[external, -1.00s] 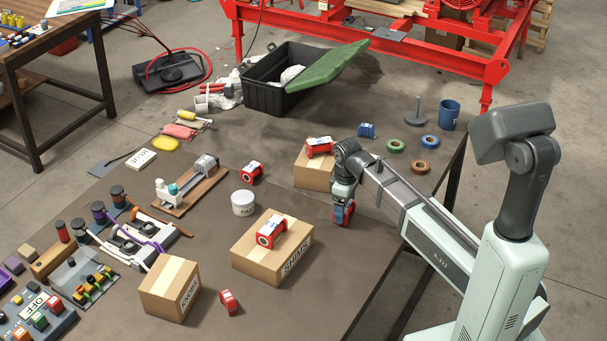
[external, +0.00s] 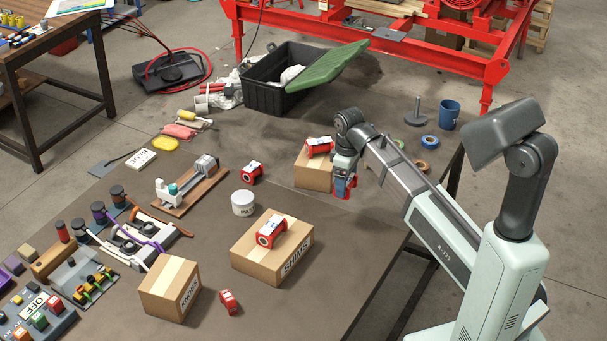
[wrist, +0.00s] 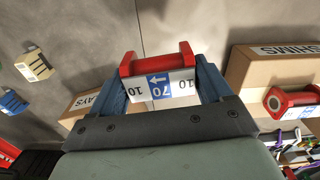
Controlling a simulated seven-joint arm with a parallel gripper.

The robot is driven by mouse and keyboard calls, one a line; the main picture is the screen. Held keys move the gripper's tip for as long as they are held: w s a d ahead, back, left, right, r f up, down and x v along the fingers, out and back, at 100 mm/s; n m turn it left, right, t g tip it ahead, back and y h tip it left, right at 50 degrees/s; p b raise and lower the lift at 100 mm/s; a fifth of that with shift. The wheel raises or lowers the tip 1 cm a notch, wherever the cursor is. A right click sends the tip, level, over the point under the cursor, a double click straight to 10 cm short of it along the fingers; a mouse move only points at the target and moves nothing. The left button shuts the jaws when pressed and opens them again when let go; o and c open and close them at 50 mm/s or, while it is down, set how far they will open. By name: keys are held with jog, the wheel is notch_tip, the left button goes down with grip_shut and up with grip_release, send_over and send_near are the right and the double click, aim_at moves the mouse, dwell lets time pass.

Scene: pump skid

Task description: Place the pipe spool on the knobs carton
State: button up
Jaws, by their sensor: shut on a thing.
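My gripper (external: 343,184) is shut on a red pipe spool (wrist: 158,77) with a white and blue label marked 70 and 10, and holds it above the table near the small back carton. The spool sits between the two blue fingers in the wrist view. The knobs carton (external: 169,288) stands at the front left of the table, its taped top bare. My gripper is well to its right and further back. Other red spools lie on the shims carton (external: 270,260), on the back carton (external: 313,175), and on the table behind the paste tub and beside the knobs carton.
A white tub (external: 243,203) stands behind the shims carton, between my gripper and the left-hand clutter. Valve and switch assemblies (external: 125,240) crowd the left. A black crate (external: 280,85) with a green lid stands at the back. Tape rings (external: 430,142) and a blue cup (external: 449,115) are at the right.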

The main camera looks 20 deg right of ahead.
jog(key=a+r+n, duration=0.2)
jog(key=a, duration=1)
notch_tip(320, 180, up, 7)
jog(key=n, duration=0.6)
send_over(167, 276)
notch_tip(167, 276, down, 9)
jog(key=shift+r, duration=0.15)
jog(key=o, duration=1.1)
jog(key=shift+o, duration=0.2)
